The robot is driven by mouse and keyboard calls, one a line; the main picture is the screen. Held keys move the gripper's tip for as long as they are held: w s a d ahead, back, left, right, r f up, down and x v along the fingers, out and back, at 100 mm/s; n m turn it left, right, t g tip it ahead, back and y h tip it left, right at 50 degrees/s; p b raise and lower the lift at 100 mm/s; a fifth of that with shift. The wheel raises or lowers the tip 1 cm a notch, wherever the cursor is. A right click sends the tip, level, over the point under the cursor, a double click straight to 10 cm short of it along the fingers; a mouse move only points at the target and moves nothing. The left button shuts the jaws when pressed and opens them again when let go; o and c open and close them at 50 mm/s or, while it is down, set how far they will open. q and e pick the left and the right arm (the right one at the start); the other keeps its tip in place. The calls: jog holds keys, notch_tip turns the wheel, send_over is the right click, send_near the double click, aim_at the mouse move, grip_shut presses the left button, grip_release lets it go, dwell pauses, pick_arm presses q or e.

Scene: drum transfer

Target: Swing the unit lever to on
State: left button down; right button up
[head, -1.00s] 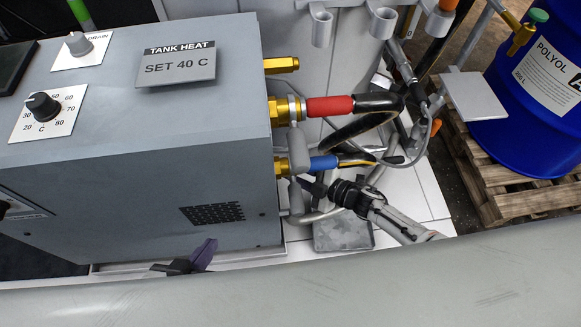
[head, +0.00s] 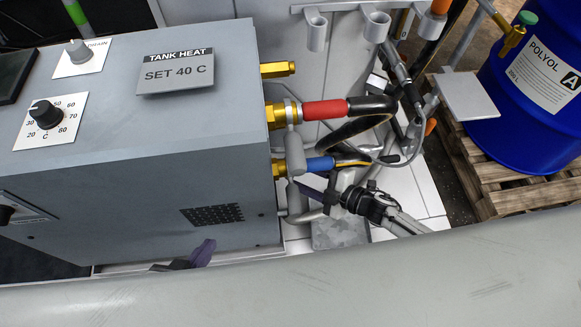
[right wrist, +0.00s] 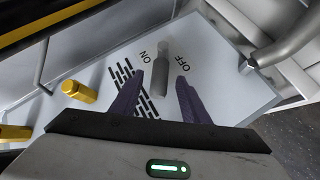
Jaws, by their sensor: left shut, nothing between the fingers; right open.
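The unit lever (right wrist: 161,72) shows in the right wrist view as a grey cylindrical handle on a pale panel, standing between the printed words ON and OFF. My right gripper (right wrist: 155,82) is open, with one purple finger on each side of the lever; I see no clear contact. In the head view this gripper (head: 308,189) points left at the side of the grey heater unit (head: 130,110), below the blue hose. My left gripper (head: 190,258) is shut and empty at the unit's lower front, partly hidden by a grey band.
Brass fittings with a red hose (head: 325,110) and a blue hose (head: 320,163) stick out of the unit's side, close above my right gripper. A grey pipe (right wrist: 285,42) runs beside the panel. A blue drum (head: 530,90) stands on a pallet at the right.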

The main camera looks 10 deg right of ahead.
jog(key=p+v, duration=0.1)
jog(key=v, duration=0.5)
